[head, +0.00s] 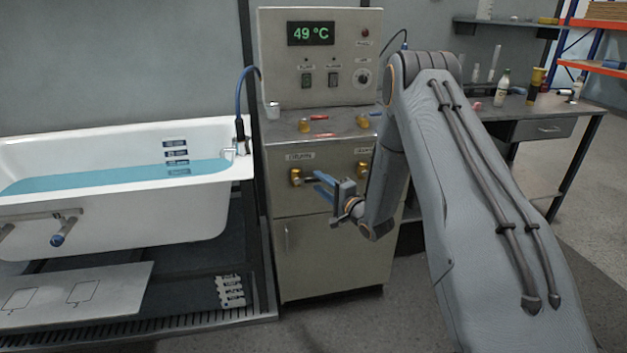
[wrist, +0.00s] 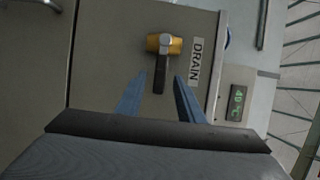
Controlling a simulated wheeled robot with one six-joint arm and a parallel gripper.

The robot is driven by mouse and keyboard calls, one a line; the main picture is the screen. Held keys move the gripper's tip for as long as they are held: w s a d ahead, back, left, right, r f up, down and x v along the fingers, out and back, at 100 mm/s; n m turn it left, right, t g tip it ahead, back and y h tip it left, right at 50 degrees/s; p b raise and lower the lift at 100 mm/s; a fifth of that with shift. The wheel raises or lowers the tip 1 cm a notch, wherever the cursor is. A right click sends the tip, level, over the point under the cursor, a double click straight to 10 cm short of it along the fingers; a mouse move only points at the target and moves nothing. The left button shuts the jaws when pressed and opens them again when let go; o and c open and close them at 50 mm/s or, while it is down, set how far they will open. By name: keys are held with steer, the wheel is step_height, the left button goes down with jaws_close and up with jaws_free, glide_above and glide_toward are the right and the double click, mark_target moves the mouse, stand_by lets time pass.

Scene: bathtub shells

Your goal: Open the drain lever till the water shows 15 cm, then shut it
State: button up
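The white bathtub (head: 120,220) holds blue water (head: 110,178). Several dark depth marks (head: 176,143) are on its inner wall; the lowest shows through the water, and their numbers are too small to read. The brass drain valve (head: 295,177) is on the cabinet front, beside the "DRAIN" label (wrist: 196,62). In the wrist view its dark drain lever (wrist: 159,78) points toward my gripper, sideways to the label's right. My gripper (head: 319,184) is open, its blue fingers on either side of the lever's end (wrist: 160,92). I see a gap on both sides and cannot tell contact.
A panel (head: 345,75) reads 49 °C. A bench (head: 560,115) with bottles stands at right. The floor before the cabinet is clear.

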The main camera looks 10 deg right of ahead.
mark_target(316, 180)
steer(key=shift+x, duration=1.75)
jaws_close()
